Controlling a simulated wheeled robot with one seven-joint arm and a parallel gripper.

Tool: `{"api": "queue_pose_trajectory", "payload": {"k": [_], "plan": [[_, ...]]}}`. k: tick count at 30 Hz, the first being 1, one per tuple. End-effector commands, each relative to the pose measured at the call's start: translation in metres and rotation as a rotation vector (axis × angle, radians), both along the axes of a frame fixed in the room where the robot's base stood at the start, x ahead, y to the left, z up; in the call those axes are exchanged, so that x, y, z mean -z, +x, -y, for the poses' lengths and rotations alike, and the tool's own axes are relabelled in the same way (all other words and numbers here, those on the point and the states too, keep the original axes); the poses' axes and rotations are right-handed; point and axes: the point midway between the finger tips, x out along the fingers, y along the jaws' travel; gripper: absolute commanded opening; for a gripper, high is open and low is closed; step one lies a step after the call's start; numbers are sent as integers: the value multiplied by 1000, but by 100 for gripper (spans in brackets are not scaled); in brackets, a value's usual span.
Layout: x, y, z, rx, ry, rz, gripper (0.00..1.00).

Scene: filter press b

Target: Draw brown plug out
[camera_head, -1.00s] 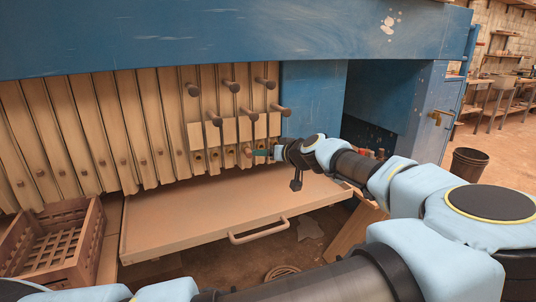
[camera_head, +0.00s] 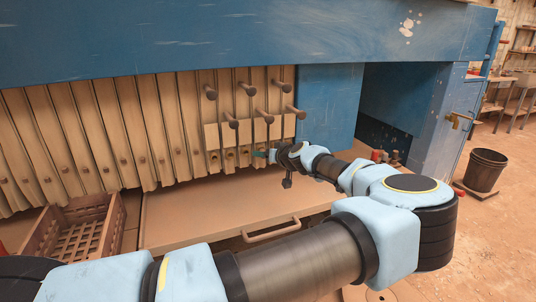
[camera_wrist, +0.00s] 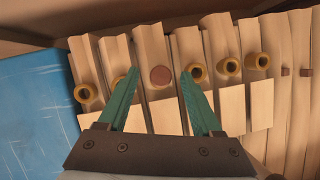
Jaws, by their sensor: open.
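The brown plug (camera_wrist: 160,76) is a round reddish-brown disc in the end of one wooden plate, seen nearly face-on in the wrist view. My gripper (camera_wrist: 158,73) is open, with one green finger on each side of the plug and visible gaps between. I cannot tell how far the fingertips are from the plate. In the head view my gripper (camera_head: 259,155) is at the lower right end of the plate row, and it hides the plug there.
Open yellowish tubes (camera_wrist: 196,72) flank the plug on neighbouring plates (camera_head: 110,130). Dark pegs (camera_head: 232,121) stick out above my gripper. A tray with a handle (camera_head: 271,231) lies below, beside a brown slatted crate (camera_head: 118,222). The blue frame (camera_head: 330,105) stands close on the right.

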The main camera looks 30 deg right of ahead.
Motion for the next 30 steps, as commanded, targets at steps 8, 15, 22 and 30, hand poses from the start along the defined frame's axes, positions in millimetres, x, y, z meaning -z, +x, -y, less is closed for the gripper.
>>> {"api": "queue_pose_trajectory", "payload": {"k": [8,15,22,30], "plan": [[0,0,0,0,0,0,50],[0,0,0,0,0,0,23],[0,0,0,1,0,0,0],[0,-1,1,1,0,1,0]]}}
